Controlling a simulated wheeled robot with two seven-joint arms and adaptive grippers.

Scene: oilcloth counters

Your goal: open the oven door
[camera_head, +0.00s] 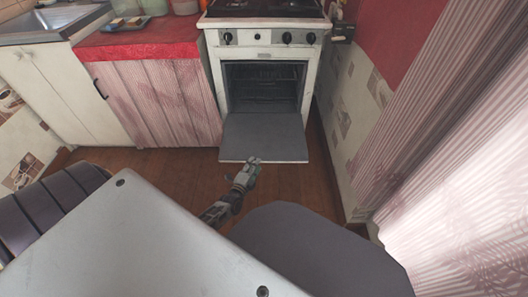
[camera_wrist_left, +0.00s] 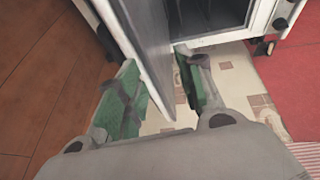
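The white oven (camera_head: 265,45) stands at the back centre. Its door (camera_head: 265,138) is folded down, with the grey inner face showing and the dark cavity (camera_head: 265,85) uncovered. My left gripper (camera_head: 251,164) is at the door's front edge, a little left of its middle. In the left wrist view, my left gripper (camera_wrist_left: 156,62) has its green-padded fingers apart. The door (camera_wrist_left: 143,45) shows edge-on between them, with a gap to the right finger. The door's handle is hidden. My right gripper is in neither view.
A counter with a red cloth (camera_head: 140,40) and pink curtain (camera_head: 165,100) stands left of the oven. A tiled wall (camera_head: 352,115) is close on the right. The brown floor (camera_head: 300,185) before the door is clear.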

